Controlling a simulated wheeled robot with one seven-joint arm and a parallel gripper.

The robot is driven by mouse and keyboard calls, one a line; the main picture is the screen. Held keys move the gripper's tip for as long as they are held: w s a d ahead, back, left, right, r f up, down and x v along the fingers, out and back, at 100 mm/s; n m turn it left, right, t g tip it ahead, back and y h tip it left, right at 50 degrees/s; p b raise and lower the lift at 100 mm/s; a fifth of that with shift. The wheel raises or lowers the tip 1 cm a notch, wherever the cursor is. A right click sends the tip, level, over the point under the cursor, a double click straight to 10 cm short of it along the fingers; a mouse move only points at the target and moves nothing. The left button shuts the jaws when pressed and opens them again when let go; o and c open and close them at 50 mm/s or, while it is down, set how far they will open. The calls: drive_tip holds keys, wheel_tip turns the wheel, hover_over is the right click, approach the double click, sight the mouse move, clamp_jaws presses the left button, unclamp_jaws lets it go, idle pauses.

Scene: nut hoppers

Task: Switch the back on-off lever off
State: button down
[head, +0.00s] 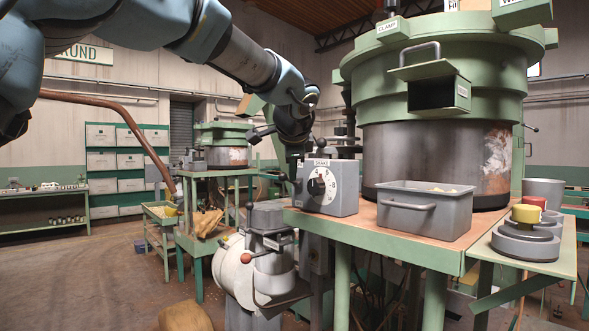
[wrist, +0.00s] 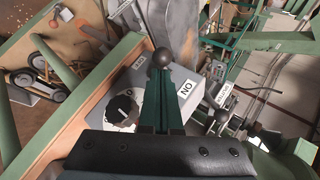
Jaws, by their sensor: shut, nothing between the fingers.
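A grey control box (head: 342,200) with a round black dial (head: 316,187) and a SHAKE label stands at the left corner of the machine's table. In the wrist view, the box (wrist: 180,75) carries an ON label (wrist: 190,89) on its side. A lever with a dark ball knob (wrist: 163,57) shows right at the tips of my gripper (wrist: 164,78). My gripper's green fingers are together and empty. I cannot tell whether they touch the knob. The lever's shaft is mostly hidden by the fingers, so its setting is unclear.
A grey bin (head: 425,212) stands beside the box, below the large green hopper (head: 440,80). Weights (head: 526,235) sit on a side shelf at the right. Another lever (wrist: 222,116) shows right of the fingers. A second machine (head: 220,145) stands behind, with open floor at left.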

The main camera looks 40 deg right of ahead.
drive_tip(key=shift+f+b, duration=0.2)
drive_tip(key=shift+b, duration=0.25)
drive_tip(key=shift+a+h+b, duration=0.15)
drive_tip(key=shift+h+b, duration=0.15)
drive_tip(key=shift+b, duration=0.4)
drive_tip(key=shift+a+f+n+h+b, duration=0.2)
drive_tip(key=shift+f+n+h+b, duration=0.3)
drive_tip(key=shift+b, duration=1.85)
drive_tip(key=n+h+b, duration=0.1)
drive_tip(key=b, duration=0.5)
drive_tip(key=f+t+h+b, duration=0.1)
drive_tip(key=h+b, duration=0.1)
drive_tip(key=b, duration=0.5)
drive_tip(key=a+f+n+h+b, duration=0.1)
drive_tip(key=h+b, duration=0.1)
drive_tip(key=b, duration=0.4)
drive_tip(key=shift+f+n, duration=0.15)
drive_tip(key=shift+n, duration=0.15)
